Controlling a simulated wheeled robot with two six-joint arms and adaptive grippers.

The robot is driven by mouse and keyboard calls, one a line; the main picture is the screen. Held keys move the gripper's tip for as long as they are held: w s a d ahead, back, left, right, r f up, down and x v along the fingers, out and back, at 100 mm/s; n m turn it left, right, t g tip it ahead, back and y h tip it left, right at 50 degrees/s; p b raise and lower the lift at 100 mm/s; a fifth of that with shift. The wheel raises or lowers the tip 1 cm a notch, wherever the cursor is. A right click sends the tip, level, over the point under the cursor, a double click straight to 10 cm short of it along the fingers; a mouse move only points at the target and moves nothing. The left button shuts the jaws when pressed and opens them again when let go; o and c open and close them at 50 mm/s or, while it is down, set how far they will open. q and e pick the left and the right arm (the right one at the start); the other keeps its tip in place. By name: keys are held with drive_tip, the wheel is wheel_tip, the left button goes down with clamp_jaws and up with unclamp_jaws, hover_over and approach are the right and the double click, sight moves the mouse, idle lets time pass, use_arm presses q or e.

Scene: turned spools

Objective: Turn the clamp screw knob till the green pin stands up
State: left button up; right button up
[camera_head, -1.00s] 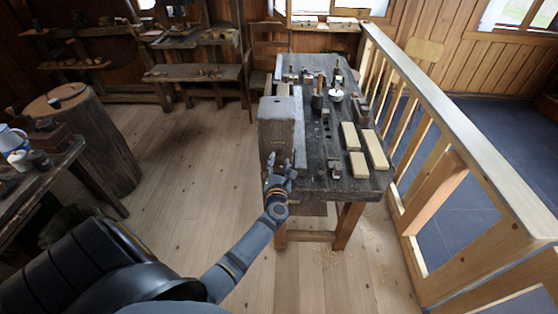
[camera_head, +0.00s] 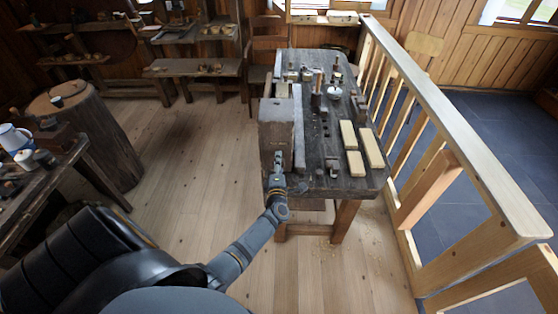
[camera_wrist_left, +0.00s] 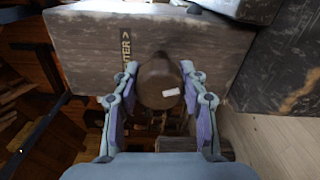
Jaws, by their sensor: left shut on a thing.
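In the left wrist view, a round dark brown knob (camera_wrist_left: 153,98) with a short white mark on its face sits in front of a brown wooden block (camera_wrist_left: 85,45) lettered "TER >". My left gripper (camera_wrist_left: 160,70) is shut on the knob, one finger on each side. In the head view, my left gripper (camera_head: 277,164) is at the near end of the big block (camera_head: 276,108) on the bench's left edge, and it hides the knob. I cannot make out a green pin in either view. My right gripper is not in view.
The dark workbench (camera_head: 325,180) carries pale wooden slats (camera_head: 372,148), small turned pieces and tools. A wooden railing (camera_head: 450,115) runs along its right side. Open floor (camera_head: 190,165) lies to its left. A stump (camera_head: 85,125) and another table (camera_head: 60,160) stand farther left.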

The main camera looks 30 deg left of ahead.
use_arm(q)
drive_tip(key=m, duration=0.1)
drive_tip(key=m+p, duration=0.1)
drive_tip(key=m, duration=0.1)
drive_tip(key=m+p, duration=0.1)
drive_tip(key=shift+s+d+f+m, duration=0.1)
drive_tip(key=shift+f+m, duration=0.15)
drive_tip(key=shift+m, duration=0.05)
drive_tip(key=shift+s+f+m+p, duration=0.15)
drive_tip(key=shift+m+p, duration=0.2)
drive_tip(key=shift+m, duration=0.65)
drive_tip(key=shift+w+f+m+p, duration=0.1)
drive_tip(key=shift+m+p, duration=0.2)
drive_tip(key=shift+m, duration=0.7)
drive_tip(key=o, duration=1.2)
drive_tip(key=shift+s+d+r, duration=0.1)
drive_tip(key=shift+r, duration=0.1)
drive_tip(key=shift+c, duration=0.2)
drive_tip(key=shift+r, duration=0.15)
drive_tip(key=v, duration=1.2)
